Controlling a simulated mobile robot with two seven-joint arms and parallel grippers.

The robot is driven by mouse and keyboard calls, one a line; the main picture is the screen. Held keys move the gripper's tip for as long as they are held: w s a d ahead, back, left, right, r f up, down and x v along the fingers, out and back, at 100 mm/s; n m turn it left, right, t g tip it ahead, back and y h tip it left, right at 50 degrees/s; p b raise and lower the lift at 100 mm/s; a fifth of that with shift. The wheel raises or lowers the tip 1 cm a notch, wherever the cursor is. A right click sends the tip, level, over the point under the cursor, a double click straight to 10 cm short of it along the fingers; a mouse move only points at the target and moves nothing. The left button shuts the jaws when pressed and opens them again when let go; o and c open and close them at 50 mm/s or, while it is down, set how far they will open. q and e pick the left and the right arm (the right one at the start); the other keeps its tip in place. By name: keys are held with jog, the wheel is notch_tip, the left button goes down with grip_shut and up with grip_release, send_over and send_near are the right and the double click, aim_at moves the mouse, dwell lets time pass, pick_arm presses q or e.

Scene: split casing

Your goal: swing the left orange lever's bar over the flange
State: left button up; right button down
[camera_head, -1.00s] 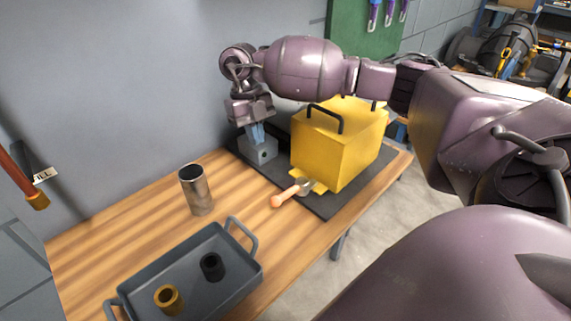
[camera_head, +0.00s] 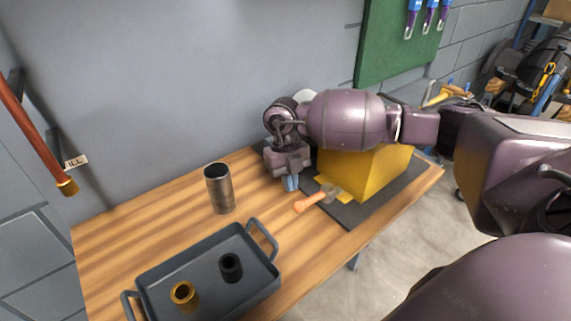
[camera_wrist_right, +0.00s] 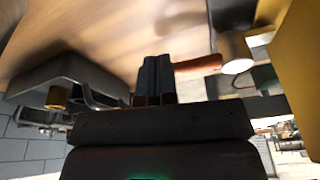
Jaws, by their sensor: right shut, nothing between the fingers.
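The orange lever (camera_head: 308,203) lies at the front-left foot of the yellow casing (camera_head: 378,176), its handle pointing left toward the front. Its grey metal end is beside the yellow flange (camera_head: 328,185); whether it overlaps the flange is hard to tell. My right gripper (camera_head: 291,184) is shut and empty, just behind and left of the handle. In the right wrist view the shut fingers (camera_wrist_right: 155,80) are close to the reddish-orange handle (camera_wrist_right: 198,64), with the grey pivot (camera_wrist_right: 234,52) beyond it; contact is unclear. My left gripper is not in view.
A metal cylinder (camera_head: 220,188) stands left of the gripper. A grey tray (camera_head: 153,282) with a brass bushing (camera_head: 184,296) and a black one (camera_head: 231,267) is at the front left. My right arm hides the casing's top. The dark mat (camera_head: 352,215) ends near the table's right edge.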

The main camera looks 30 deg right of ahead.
aim_at(296, 203)
jog(key=shift+s+a, duration=0.1)
jog(key=shift+s, duration=0.75)
jog(key=shift+s+f, duration=0.2)
jog(key=shift+f, duration=0.05)
jog(key=shift+s, duration=0.1)
jog(key=shift+s+a+n+p, duration=0.15)
jog(key=shift+s+n+p, duration=0.35)
jog(key=shift+s, duration=0.25)
jog(key=shift+f, duration=0.15)
